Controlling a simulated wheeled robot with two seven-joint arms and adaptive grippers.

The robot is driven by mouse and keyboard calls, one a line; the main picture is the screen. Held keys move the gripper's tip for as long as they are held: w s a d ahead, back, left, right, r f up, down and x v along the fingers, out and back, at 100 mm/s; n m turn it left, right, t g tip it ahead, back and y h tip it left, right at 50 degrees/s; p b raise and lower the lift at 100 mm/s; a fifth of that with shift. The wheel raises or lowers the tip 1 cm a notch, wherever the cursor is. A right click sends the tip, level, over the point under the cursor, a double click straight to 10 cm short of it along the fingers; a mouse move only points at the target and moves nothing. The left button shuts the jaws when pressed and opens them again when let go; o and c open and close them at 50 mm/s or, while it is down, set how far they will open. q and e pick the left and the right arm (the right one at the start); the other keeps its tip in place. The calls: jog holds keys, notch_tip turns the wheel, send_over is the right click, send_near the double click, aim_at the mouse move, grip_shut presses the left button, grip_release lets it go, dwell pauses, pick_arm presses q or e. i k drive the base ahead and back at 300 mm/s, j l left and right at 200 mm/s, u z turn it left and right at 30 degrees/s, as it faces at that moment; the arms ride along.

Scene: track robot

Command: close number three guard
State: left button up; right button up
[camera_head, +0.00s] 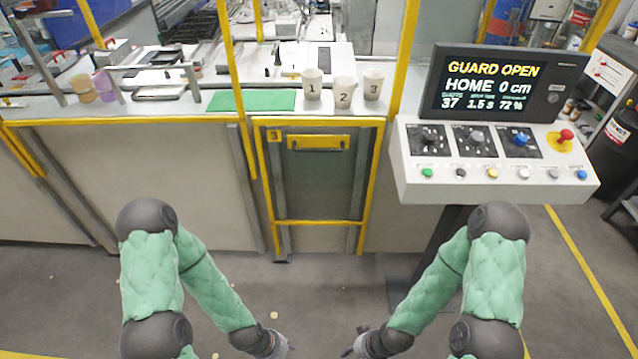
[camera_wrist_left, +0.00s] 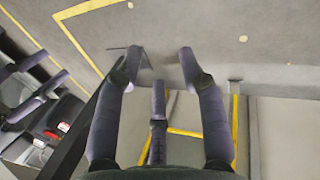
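A yellow-framed guard (camera_head: 276,190) with a grey panel stands upright in the front of the bench. It has a yellow bar handle (camera_head: 318,142) near its top and a small yellow number tag (camera_head: 274,135), too small to read surely. The control screen (camera_head: 503,82) reads GUARD OPEN, HOME 0 cm. My left gripper (camera_head: 282,345) is low in front of the guard, apart from it. In the left wrist view its fingers (camera_wrist_left: 162,62) are spread, with nothing between them. My right gripper (camera_head: 354,341) is also low, its fingers apart and empty.
Cups marked 1, 2 and 3 (camera_head: 371,86) stand on the bench above the guard, right of a green mat (camera_head: 252,101). The control panel (camera_head: 490,160) with knobs, buttons and a red stop button (camera_head: 566,135) stands at right. Yellow posts rise from the bench.

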aim_at(318, 144)
jog(key=i+j, duration=0.7)
jog(key=j, duration=0.2)
jog(key=i+l+z, duration=0.05)
